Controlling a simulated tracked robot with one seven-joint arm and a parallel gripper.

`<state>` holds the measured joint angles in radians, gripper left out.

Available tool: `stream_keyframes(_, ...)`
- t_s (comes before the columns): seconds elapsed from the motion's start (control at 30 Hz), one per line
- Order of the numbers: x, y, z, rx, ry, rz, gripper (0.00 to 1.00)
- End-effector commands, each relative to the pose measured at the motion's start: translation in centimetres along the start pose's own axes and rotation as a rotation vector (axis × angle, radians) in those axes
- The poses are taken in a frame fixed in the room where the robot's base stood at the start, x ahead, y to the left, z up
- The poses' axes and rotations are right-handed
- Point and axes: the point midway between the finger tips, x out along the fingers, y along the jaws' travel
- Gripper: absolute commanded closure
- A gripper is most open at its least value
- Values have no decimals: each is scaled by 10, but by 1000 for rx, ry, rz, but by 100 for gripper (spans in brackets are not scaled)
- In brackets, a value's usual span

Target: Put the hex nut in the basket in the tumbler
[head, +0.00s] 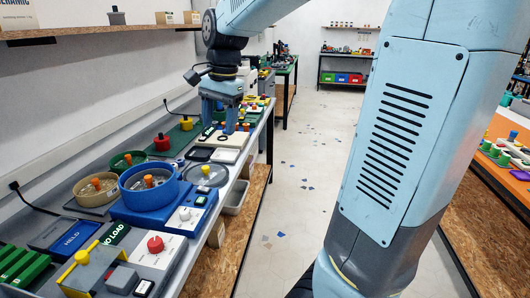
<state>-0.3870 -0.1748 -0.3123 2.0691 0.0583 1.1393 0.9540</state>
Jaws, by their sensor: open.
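The tumbler appears to be the blue round tub (143,198) on a blue base, with a grey control panel (187,220) at its front right. Inside the tub is a greyish interior with an orange-topped post (149,181); I cannot tell whether a basket is part of it. My gripper (220,124) points down over the bench behind and right of the tub. Its two light-blue fingers are apart, with nothing visible between them. A pale panel with a dark ring-like shape (224,138) lies just below the fingers. I cannot make out a hex nut for certain.
A grey round lid (205,175) lies beside the tub. A tan bowl (97,196) and a green bowl (127,161) stand at left. Yellow and red knobs stand farther back. The floor aisle (300,180) is mostly clear.

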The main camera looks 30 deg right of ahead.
Motion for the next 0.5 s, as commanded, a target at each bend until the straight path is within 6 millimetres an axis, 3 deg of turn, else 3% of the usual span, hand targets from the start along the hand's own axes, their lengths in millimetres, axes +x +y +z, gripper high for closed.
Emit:
stream_keyframes(0.03, -6, 16, 4, -54, 14, -28, 39)
stream_keyframes(0.23, -18, 64, 26, -312, 98, -102, 39)
stream_keyframes(0.5, -18, 124, 59, -650, 268, -129, 39)
